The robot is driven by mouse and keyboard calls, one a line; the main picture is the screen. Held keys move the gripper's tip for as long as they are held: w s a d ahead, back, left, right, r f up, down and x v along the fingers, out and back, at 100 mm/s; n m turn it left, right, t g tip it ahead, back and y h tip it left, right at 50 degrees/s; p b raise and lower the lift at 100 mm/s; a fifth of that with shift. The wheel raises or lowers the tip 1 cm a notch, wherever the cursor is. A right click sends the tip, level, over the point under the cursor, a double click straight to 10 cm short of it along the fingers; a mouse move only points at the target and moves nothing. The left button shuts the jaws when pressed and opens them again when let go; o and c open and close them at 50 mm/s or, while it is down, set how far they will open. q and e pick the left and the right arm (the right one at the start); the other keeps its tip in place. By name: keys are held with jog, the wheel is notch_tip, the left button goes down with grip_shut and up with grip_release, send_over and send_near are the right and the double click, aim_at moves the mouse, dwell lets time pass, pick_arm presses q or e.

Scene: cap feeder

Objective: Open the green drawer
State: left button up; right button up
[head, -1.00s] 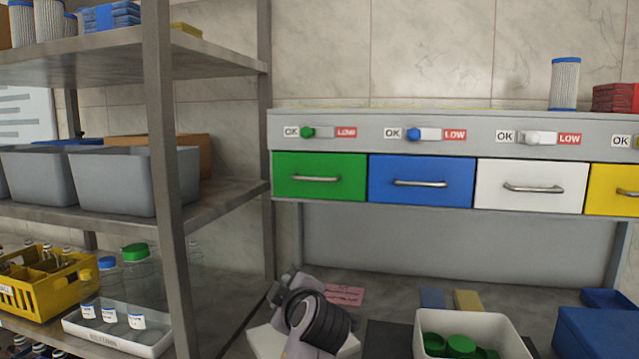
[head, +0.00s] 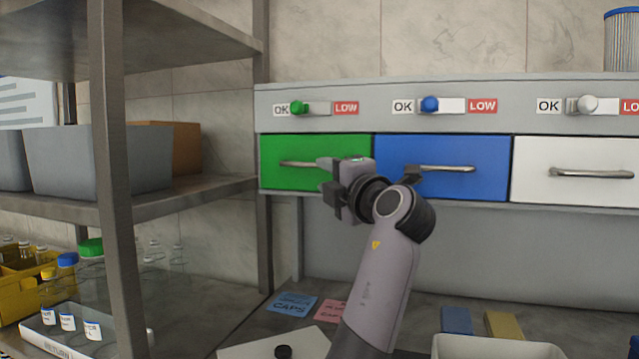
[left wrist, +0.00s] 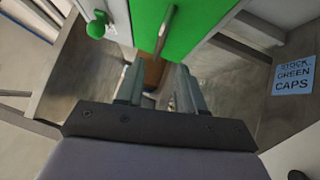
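The green drawer (head: 275,180) is shut, flush with the blue drawer on its right. Its metal bar handle (head: 300,164) shows at the left, with its right end behind my gripper. My left gripper (head: 330,182) is in front of the right part of the green drawer. In the left wrist view, the two fingers (left wrist: 160,88) are apart with nothing held between them. The handle (left wrist: 164,32) is ahead of the fingertips, roughly in line with the gap, and the green drawer face (left wrist: 210,18) is behind it. My right gripper is out of view.
The blue drawer (head: 480,155) and white drawer (head: 575,150) sit to the right. A green slider knob (head: 299,108) is above the green drawer. A shelf post (head: 112,180) and grey bin (head: 95,160) stand left. A blue card (head: 292,305) lies on the counter below.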

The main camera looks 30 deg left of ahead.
aim_at(308, 166)
pick_arm(q)
jog(key=p+x, duration=0.1)
jog(key=x, duration=0.6)
jog(key=shift+s+r+p, duration=0.1)
jog(key=shift+p, duration=0.3)
grip_shut()
